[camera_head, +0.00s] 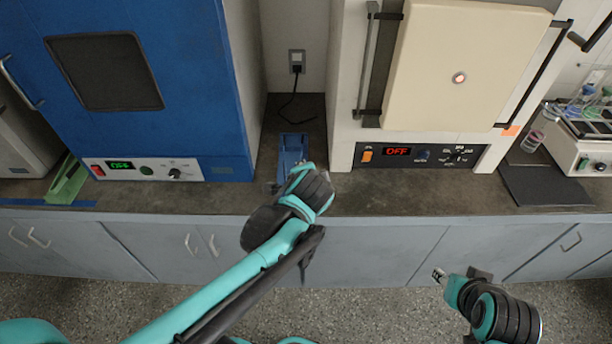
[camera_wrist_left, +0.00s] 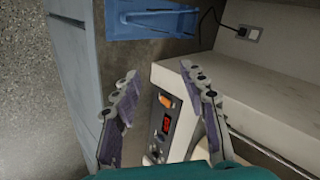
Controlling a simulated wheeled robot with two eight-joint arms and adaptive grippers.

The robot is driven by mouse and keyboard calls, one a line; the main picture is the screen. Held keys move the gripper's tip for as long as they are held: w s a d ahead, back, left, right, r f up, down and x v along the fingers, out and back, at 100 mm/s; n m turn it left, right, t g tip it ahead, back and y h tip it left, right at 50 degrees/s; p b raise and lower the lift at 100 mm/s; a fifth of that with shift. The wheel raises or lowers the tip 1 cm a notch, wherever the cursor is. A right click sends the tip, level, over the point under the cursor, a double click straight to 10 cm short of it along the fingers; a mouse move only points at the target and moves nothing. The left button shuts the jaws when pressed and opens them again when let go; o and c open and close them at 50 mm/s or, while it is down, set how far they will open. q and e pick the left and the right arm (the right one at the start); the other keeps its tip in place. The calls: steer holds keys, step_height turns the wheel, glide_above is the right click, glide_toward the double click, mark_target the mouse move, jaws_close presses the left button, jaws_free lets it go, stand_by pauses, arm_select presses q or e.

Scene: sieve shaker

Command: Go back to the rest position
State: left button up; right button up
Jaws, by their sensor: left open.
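My left arm (camera_head: 300,195) reaches up from the lower left to the counter's front edge in the head view; its wrist mostly hides the fingers there. In the left wrist view my left gripper (camera_wrist_left: 158,78) is open, its two fingers wide apart with nothing between them. It points toward the counter between the blue oven and the cream oven. My right gripper (camera_head: 439,275) is at the lower right in the head view, in front of the cabinets and over the floor. Its fingertips are too small to tell open from shut.
A blue stand (camera_head: 292,148) lies on the counter just beyond my left wrist; it also shows in the left wrist view (camera_wrist_left: 150,20). A blue oven (camera_head: 170,80) is left, a cream oven (camera_head: 430,60) right. A green object (camera_head: 66,182) and dark mat (camera_head: 545,186) lie on the counter.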

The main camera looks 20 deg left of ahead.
stand_by(0.3)
arm_select(q)
steer(key=s+d+f+n+h, duration=0.1)
steer(key=s+n+h, duration=0.1)
steer(key=s+n, duration=0.3)
steer(key=s+d+n+g+h, duration=0.1)
steer(key=s+n, duration=0.3)
steer(key=s, duration=0.4)
steer(key=shift+s+d+f+n+h, duration=0.25)
steer(key=shift+d+f+n+h, duration=0.05)
steer(key=shift+f+n+h, duration=0.1)
stand_by(0.8)
